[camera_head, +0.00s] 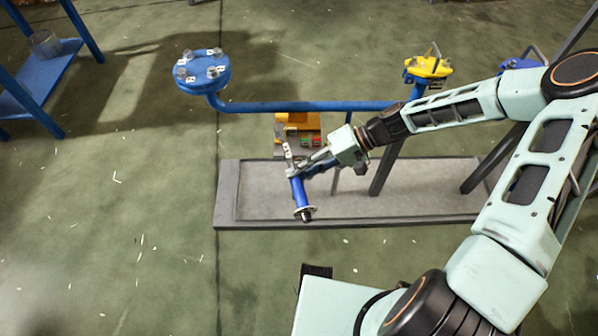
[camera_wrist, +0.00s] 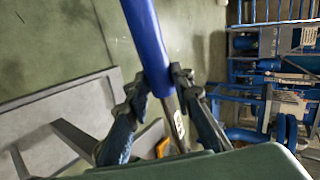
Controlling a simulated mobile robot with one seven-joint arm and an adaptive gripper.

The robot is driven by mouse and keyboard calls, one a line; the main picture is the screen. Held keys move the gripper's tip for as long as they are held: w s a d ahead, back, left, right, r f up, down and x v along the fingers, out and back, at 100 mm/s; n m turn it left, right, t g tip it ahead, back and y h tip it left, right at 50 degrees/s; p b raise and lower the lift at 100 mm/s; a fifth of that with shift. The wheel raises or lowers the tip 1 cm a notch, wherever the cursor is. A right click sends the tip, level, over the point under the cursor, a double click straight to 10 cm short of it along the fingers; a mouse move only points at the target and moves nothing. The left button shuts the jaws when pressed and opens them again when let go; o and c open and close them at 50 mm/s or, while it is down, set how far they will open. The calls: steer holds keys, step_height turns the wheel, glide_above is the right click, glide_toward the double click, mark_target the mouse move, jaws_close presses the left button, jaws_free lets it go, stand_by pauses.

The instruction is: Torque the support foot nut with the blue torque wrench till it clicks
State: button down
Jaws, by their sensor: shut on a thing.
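The blue torque wrench (camera_head: 300,191) hangs steeply in my gripper (camera_head: 299,172), over the grey-framed tray. Its lower end has a pale ring and a dark tip. A metal part with a white tag shows at its upper end. In the wrist view the blue wrench (camera_wrist: 146,42) runs up from between the two fingers of my gripper (camera_wrist: 160,84), which are shut on it. A metal shaft with a white tag shows below the fingers. I cannot make out the support foot nut in either view.
A blue pipe (camera_head: 310,106) runs behind my gripper from a blue flange (camera_head: 203,72) with several nuts. A yellow-topped fitting (camera_head: 428,67) stands at the back right. An orange device (camera_head: 298,128) is behind the wrench. The grey tray (camera_head: 228,196) lies beneath.

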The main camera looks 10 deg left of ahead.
steer(key=shift+r, duration=0.2)
step_height(320, 180, up, 8)
steer(key=p, duration=0.6)
steer(key=shift+r, duration=0.15)
stand_by(0.6)
